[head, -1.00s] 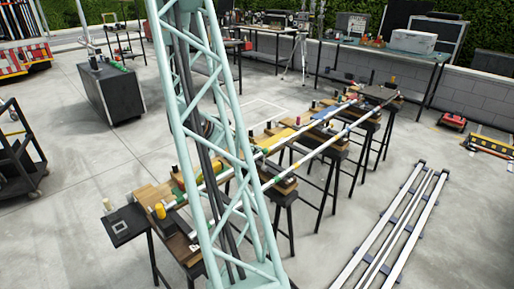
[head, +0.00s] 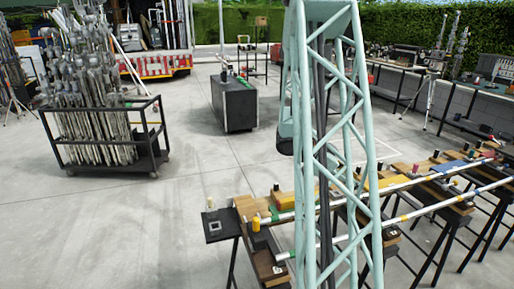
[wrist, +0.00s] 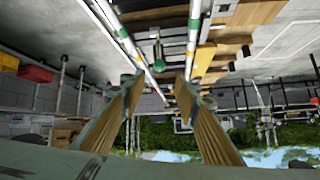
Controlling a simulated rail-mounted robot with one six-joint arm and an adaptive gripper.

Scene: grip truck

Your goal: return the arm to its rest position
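My gripper (wrist: 158,84) shows in the wrist view with two wooden-looking, greenish-edged fingers. They stand apart with nothing held between them, so it is open. The wrist picture is upside down, with hedge and sky at the bottom and rails and blocks at the top. In the head view my pale green lattice arm (head: 328,150) rises through the right middle. The gripper itself cannot be made out there; the lattice may hide it.
White rails (head: 420,211) on wooden blocks and black trestles stand right of and behind the lattice. A small black shelf (head: 220,225) juts out at their left end. A black case (head: 234,103) and a cart of metal stands (head: 108,158) are farther off. Open concrete lies at left front.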

